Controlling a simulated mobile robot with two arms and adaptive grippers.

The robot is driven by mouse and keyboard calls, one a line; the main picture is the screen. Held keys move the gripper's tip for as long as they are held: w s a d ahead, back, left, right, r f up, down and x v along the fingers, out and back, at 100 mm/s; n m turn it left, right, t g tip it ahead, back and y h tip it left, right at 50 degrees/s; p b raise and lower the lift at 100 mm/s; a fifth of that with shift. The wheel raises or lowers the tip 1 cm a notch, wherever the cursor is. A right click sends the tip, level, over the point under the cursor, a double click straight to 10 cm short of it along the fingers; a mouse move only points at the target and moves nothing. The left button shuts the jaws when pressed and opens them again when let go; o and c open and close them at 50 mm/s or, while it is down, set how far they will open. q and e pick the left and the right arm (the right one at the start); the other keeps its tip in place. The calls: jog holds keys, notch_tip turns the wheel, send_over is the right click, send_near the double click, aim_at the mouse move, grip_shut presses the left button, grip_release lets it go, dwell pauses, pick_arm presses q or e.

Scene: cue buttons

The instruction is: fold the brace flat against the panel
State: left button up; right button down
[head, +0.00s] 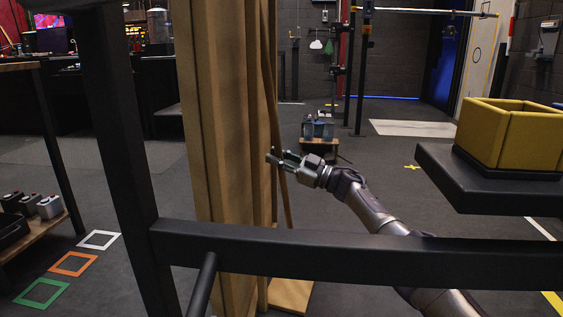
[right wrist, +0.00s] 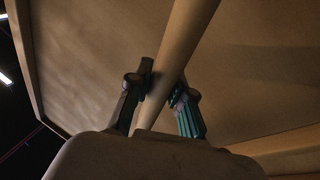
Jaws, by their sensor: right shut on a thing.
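The tall wooden panel (head: 222,150) stands upright left of the middle in the head view, seen nearly edge-on. The brace (head: 286,205) is a thin wooden bar along its right side, with its lower part angled away from the panel. My right gripper (head: 272,158) is at the brace, beside the panel's right edge. In the right wrist view, my right gripper (right wrist: 164,88) is shut around the round brace (right wrist: 186,45), one finger on each side. The panel's broad brown face (right wrist: 90,55) lies behind it. My left gripper is not in view.
A dark metal frame bar (head: 380,253) crosses the foreground. A yellow bin (head: 510,138) sits on a dark shelf (head: 445,180) at the right. A small stand with grey items (head: 318,130) is farther back. Open floor lies right of the panel.

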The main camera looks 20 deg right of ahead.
jog(key=shift+w+a+r, duration=0.1)
jog(key=shift+r, duration=0.1)
jog(key=c, duration=1)
grip_release()
jog(key=shift+w+a, duration=0.1)
jog(key=shift+a, duration=0.1)
jog(key=shift+d+f, duration=0.1)
jog(key=shift+f, duration=0.05)
jog(key=shift+d, duration=0.1)
jog(key=shift+s+d+f, duration=0.15)
jog(key=shift+s+d, duration=0.1)
jog(key=v, duration=1.1)
jog(key=shift+f, duration=0.1)
